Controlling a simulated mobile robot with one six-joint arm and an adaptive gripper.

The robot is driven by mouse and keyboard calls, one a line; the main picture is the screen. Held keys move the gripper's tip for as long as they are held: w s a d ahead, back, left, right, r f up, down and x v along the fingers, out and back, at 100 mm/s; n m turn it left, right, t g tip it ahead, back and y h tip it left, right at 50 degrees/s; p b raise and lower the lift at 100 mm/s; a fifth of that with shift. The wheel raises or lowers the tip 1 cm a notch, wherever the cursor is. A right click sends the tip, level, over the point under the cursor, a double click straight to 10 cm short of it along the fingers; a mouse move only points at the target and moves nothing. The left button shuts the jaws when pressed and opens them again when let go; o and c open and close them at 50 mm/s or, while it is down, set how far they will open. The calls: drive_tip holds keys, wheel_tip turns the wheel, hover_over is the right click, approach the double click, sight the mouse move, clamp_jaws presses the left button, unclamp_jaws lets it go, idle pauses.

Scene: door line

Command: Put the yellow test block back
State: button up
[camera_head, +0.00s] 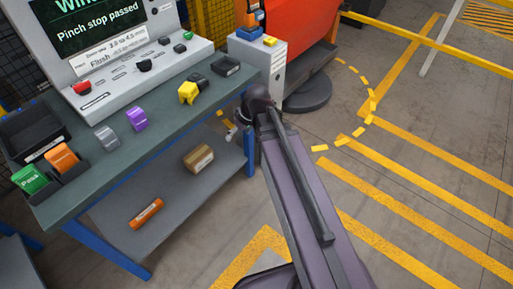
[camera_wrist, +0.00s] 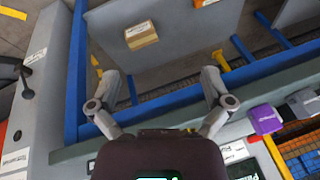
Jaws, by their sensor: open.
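The yellow test block (camera_head: 187,93) stands on the grey-green bench top (camera_head: 165,120), right of the purple block (camera_head: 136,119). A dark piece (camera_head: 202,81) is right behind it, and I cannot tell if they touch. The purple block (camera_wrist: 265,118) shows to the right of the gripper.
A black tray (camera_head: 226,66) sits at the bench's right end. A grey block (camera_head: 104,138), an orange block (camera_head: 62,158) and a green block (camera_head: 29,180) are left. The lower shelf holds a cardboard box (camera_head: 198,158) and an orange cylinder (camera_head: 146,213). A console (camera_head: 125,70) stands behind.

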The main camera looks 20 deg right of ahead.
drive_tip(key=s+d+f+m+g+h, duration=0.1)
drive_tip(key=s+d+m+h, duration=0.2)
drive_tip(key=s, duration=0.3)
drive_tip(key=shift+s+d+m+g+h, duration=0.4)
drive_tip(key=shift+d+m, duration=0.1)
drive_tip(key=shift+d, duration=0.35)
drive_tip(key=shift+w+f, duration=0.1)
drive_tip(key=c, duration=0.5)
drive_tip(key=shift+c, duration=0.5)
drive_tip(key=shift+a, duration=0.1)
